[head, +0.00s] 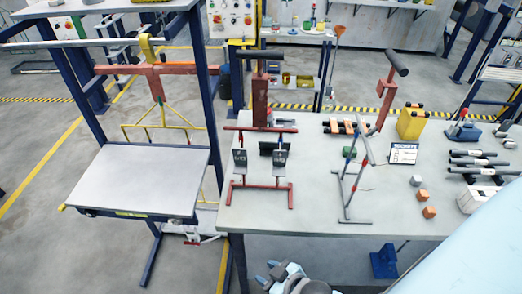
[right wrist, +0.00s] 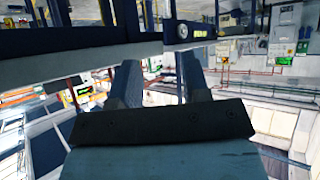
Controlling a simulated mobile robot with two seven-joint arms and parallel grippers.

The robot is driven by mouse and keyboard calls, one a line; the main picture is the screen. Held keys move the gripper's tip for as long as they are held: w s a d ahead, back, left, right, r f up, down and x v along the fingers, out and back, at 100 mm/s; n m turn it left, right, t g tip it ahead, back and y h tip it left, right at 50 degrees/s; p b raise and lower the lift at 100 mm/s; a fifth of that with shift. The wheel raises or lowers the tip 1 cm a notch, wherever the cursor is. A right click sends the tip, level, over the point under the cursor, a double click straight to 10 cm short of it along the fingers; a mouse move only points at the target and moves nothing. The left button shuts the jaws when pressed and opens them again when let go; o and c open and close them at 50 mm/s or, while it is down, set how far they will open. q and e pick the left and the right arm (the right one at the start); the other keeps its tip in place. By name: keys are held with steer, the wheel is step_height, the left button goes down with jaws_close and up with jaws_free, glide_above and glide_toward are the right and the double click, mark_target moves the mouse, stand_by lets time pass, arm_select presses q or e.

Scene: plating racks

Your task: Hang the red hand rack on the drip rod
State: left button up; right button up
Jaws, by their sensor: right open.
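The red hand rack (head: 260,100) stands upright on the table, with a black handle on top, a red crossbar and dark plates low down. Red feet show below it; I cannot tell whether they belong to the rack or a stand. A grey horizontal rod (head: 85,43), which looks like the drip rod, crosses the blue frame at the left, above a grey tray. My right gripper (head: 268,272) is below the table's front edge, apart from the rack. In the right wrist view its two fingers (right wrist: 158,85) are spread with nothing between them. My left gripper is not in view.
A yellow hook with a red bar and yellow wire frame (head: 158,120) hangs at the blue frame. Blocks, black cylinders and a yellow box (head: 411,123) occupy the table's right side (head: 310,215).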

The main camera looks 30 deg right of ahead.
steer(key=w+r+n+h, duration=0.2)
steer(key=w+r+n, duration=0.4)
steer(key=n, duration=0.4)
steer(key=n+t+h, duration=0.4)
steer(key=n+h, duration=0.8)
steer(key=n, duration=0.3)
glide_toward(260, 128)
steer(key=p+x, duration=0.2)
steer(key=x, duration=0.9)
steer(key=shift+w+r, duration=0.15)
steer(key=shift+w+d, duration=0.4)
